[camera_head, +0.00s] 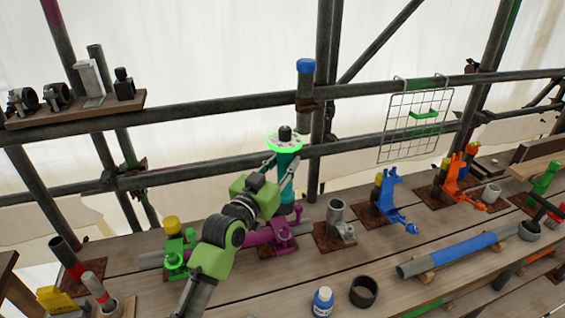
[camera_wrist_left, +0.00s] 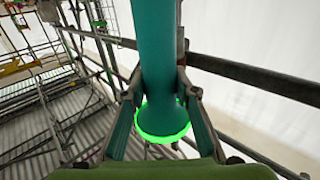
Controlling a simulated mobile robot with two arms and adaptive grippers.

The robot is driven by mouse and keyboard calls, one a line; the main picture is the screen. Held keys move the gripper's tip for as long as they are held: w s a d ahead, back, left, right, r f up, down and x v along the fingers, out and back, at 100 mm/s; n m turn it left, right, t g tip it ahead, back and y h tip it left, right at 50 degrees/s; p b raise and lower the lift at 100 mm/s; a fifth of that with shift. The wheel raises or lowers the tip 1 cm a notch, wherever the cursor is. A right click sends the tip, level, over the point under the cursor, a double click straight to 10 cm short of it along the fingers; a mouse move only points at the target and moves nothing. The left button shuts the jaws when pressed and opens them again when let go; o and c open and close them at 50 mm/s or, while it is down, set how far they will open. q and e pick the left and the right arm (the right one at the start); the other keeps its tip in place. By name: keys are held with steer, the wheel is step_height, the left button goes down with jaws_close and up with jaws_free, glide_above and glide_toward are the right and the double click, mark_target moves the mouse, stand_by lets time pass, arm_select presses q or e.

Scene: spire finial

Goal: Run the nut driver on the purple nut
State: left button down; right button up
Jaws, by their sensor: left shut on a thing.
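My left gripper (camera_head: 284,160) is shut on the teal nut driver (camera_head: 286,181). The driver stands close to upright, with a bright green ring and a dark knob at its top end. In the left wrist view the driver (camera_wrist_left: 156,55) runs between the two fingers of the left gripper (camera_wrist_left: 162,95), the green ring beyond it. In the head view the driver's lower end is over the purple clamp (camera_head: 281,231) on the plank. A nut cannot be made out, and I cannot tell whether the driver touches it. My right gripper is not in view.
A green clamp (camera_head: 175,258) with a yellow cap is left of the purple one. A grey holder (camera_head: 337,226), a blue clamp (camera_head: 393,205) and an orange clamp (camera_head: 459,180) stand to the right. A blue-banded pipe (camera_head: 460,250), bottle (camera_head: 323,300) and dark cup (camera_head: 363,292) are in front.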

mark_target(284, 200)
arm_select(q)
steer(key=shift+w, duration=0.1)
steer(key=shift+f+b, duration=0.8)
steer(key=shift+f, duration=0.15)
steer(key=shift+f+b, duration=1.25)
steer(key=shift+f, duration=0.5)
steer(key=shift+f+b, duration=1.85)
steer(key=shift+f, duration=1.1)
steer(key=shift+f+b, duration=0.4)
steer(key=shift+f, duration=0.3)
steer(key=shift+r, duration=0.1)
